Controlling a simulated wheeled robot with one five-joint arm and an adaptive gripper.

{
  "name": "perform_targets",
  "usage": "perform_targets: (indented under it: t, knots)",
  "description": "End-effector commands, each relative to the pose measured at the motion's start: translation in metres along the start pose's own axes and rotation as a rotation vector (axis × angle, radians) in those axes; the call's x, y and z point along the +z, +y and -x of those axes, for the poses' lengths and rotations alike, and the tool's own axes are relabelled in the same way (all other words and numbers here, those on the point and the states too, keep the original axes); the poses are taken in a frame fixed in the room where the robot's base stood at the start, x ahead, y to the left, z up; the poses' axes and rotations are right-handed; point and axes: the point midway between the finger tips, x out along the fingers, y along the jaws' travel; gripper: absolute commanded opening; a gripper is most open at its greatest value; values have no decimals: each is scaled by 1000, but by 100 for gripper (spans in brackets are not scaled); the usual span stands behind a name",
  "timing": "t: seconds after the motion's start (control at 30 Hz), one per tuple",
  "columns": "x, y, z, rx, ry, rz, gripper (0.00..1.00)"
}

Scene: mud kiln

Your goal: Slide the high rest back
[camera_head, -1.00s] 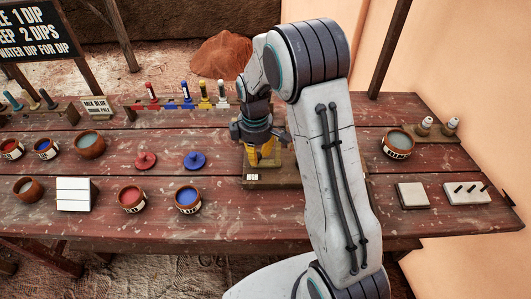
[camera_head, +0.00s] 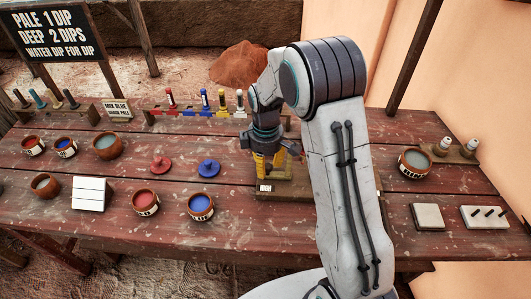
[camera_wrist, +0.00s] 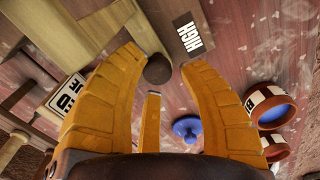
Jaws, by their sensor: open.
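The high rest is a pale wooden piece (camera_head: 283,173) on a dark wooden base (camera_head: 290,192) in the middle of the table, mostly behind my gripper and arm. A small white label sits at its front left; in the wrist view it reads HIGH (camera_wrist: 192,38). The pale wood (camera_wrist: 80,40) fills the upper left there, with a dark round knob (camera_wrist: 158,70) at its end. My gripper (camera_head: 267,168) points down over the rest. In the wrist view its orange fingers (camera_wrist: 160,62) are apart, with the knob between their tips. I cannot tell whether they touch it.
A rack of colored sticks (camera_head: 205,112) stands behind. Red (camera_head: 160,164) and blue (camera_head: 208,168) lids and pots of red (camera_head: 146,204) and blue (camera_head: 201,208) lie left of the rest. A water bowl (camera_head: 414,162) and pale tiles (camera_head: 427,217) are at right.

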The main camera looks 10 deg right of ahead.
Motion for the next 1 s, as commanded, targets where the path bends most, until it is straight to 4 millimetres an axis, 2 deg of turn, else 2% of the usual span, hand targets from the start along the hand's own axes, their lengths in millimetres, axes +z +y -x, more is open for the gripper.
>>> perform_targets:
  t: [0.6,0.8,1.0]
  knots:
    - [-1,0,93,3,2,1,37]
    - [-1,0,110,1,1,2,37]
    - [-1,-1,115,0,0,2,37]
